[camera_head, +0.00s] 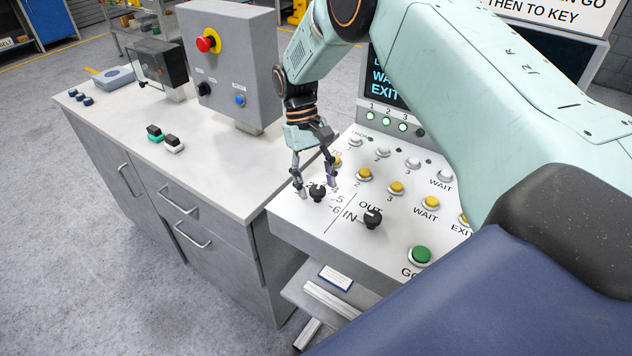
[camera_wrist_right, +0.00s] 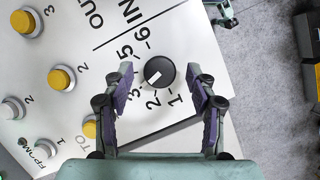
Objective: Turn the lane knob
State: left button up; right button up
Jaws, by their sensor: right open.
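The lane knob (camera_head: 317,193) is a small black knob on the sloped white panel, with numbers around it. In the right wrist view the knob (camera_wrist_right: 164,68) is round, and its white mark points to the lower left, toward the low numbers; the exact number is hard to tell. My right gripper (camera_head: 316,185) is open, pointing down over the knob. In the wrist view its fingers (camera_wrist_right: 164,85) stand on either side of the knob, with a gap on each side.
A second black knob (camera_head: 372,219) at the IN/OUT marks stands close by. Yellow buttons (camera_head: 364,174) and a green button (camera_head: 421,254) stick up from the panel. A grey box with a red emergency stop (camera_head: 206,42) stands on the white counter (camera_head: 224,178) to the left.

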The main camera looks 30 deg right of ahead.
jog(key=v, duration=1.1)
jog(key=shift+w+r, duration=0.15)
jog(key=shift+r, duration=0.1)
